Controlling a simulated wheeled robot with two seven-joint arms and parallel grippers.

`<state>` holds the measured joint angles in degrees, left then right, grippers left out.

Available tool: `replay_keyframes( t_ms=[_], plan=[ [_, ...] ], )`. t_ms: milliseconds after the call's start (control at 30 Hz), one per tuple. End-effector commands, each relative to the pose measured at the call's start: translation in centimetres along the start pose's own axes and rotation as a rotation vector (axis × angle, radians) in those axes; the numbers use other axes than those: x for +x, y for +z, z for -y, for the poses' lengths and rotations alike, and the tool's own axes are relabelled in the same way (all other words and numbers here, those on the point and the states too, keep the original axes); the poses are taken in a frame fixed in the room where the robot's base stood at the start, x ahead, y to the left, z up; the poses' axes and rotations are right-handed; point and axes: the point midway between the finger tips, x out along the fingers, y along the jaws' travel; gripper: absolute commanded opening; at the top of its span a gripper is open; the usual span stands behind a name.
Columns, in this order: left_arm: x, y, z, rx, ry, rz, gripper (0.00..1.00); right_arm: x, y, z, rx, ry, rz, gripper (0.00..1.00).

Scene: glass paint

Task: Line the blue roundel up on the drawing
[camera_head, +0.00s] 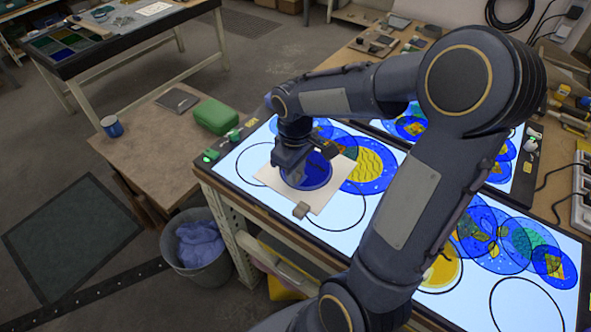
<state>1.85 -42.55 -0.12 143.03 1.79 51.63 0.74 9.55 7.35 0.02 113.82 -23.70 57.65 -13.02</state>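The blue roundel (318,174) is a dark blue glass disc over the white drawing sheet (325,199), which lies tilted on the lit light table (385,213). My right gripper (289,176) points down at the roundel's left edge and overlaps it in the picture. Its fingertips are dark and partly hidden, so I cannot tell whether they are apart or shut on the glass. I cannot tell whether the roundel lies flat on the sheet. My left gripper is not in view.
A blue and yellow roundel (371,168) lies close right of the sheet. More painted roundels (511,240) lie on the right, partly behind my arm. A green case (216,116) and blue mug (112,126) stand on the left wooden table. A bin (205,255) stands below.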

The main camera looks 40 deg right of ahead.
Motion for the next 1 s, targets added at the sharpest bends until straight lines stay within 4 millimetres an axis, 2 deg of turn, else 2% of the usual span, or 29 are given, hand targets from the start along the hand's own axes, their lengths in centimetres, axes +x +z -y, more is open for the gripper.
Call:
replay_keyframes(
  t_ms=[33, 200, 500, 900, 1000],
  plan=[
    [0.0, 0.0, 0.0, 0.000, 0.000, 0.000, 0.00, 0.0, 0.0, 0.0, 0.000, 0.000, 0.000, 0.26],
    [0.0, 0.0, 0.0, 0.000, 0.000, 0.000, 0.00, 0.0, 0.0, 0.0, 0.000, 0.000, 0.000, 0.45],
    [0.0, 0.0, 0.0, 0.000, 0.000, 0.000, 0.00, -0.4, 0.0, 0.0, 0.000, 0.001, 0.000, 0.45],
    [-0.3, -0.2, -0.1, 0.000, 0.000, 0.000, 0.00, -6.5, -0.1, 0.0, 0.000, 0.002, -0.003, 0.45],
    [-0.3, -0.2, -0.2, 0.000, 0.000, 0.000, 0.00, -7.4, -0.1, 0.0, -0.001, 0.001, -0.002, 0.45]
  ],
)
